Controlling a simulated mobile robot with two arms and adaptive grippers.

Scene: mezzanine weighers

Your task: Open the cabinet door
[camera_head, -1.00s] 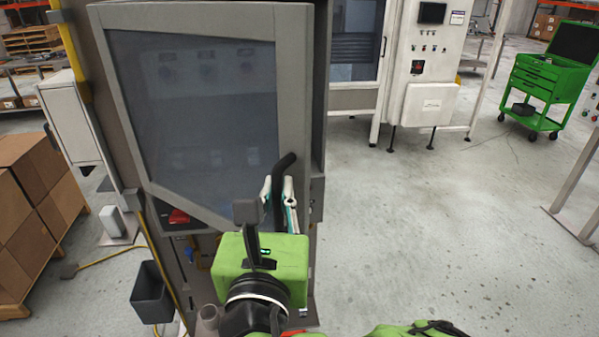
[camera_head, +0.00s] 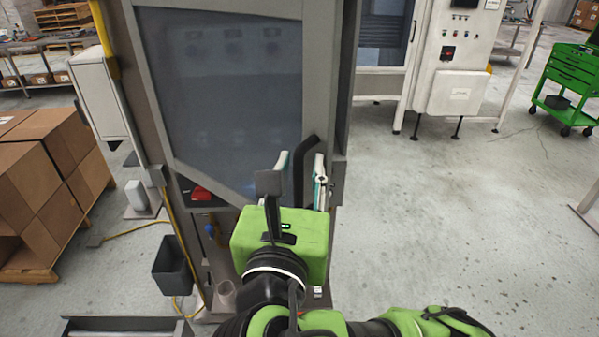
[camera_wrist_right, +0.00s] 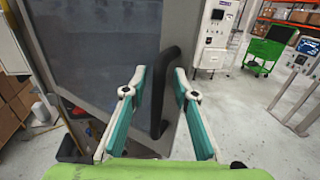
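The grey cabinet door (camera_head: 318,75) with its dark glass window stands in the upper middle of the head view. It looks shut or nearly so; I cannot tell exactly. Its black bar handle (camera_head: 306,165) is upright at the door's lower right edge, and it shows in the right wrist view (camera_wrist_right: 165,92). My right gripper (camera_head: 301,165) is open, with one finger on each side of the handle. In the right wrist view (camera_wrist_right: 160,78) there are gaps between the fingers and the handle. My left gripper is not in view.
Cardboard boxes (camera_head: 45,180) are stacked on the left. A small dark bin (camera_head: 177,267) hangs low beside the cabinet, near a yellow cable. A white machine (camera_head: 455,60) and a green tool cart (camera_head: 568,80) stand farther back right. The floor to the right is clear.

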